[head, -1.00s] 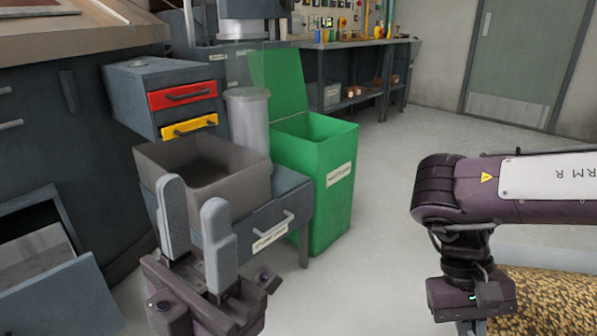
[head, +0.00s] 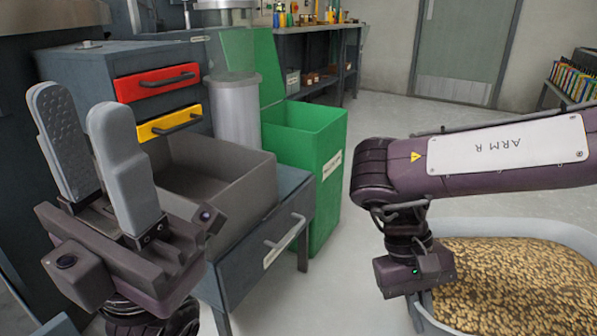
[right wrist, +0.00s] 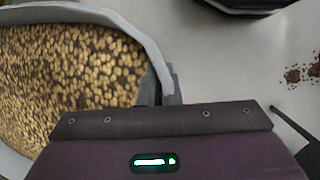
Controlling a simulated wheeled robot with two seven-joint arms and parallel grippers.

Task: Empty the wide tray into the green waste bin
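The wide tray (head: 574,233) is pale grey, full of tan and brown pellets, and shows at lower right, cut by the picture's edge. It also fills the left of the right wrist view (right wrist: 133,38). My right gripper (right wrist: 160,92) is at the tray's rim and appears shut on it; its fingers are mostly hidden behind the wrist housing. The green waste bin (head: 318,180) stands on the floor beyond, lid raised and mouth open, left of the tray and apart from it. My left gripper (head: 75,108) is raised at the left, fingers apart and empty.
A dark grey box (head: 235,200) sits on a low cabinet (head: 255,255) beside the bin. Red (head: 157,82) and yellow (head: 170,123) drawers and a grey cylinder (head: 237,110) stand behind. Floor right of the bin is clear. Brown crumbs (right wrist: 293,75) lie on the floor.

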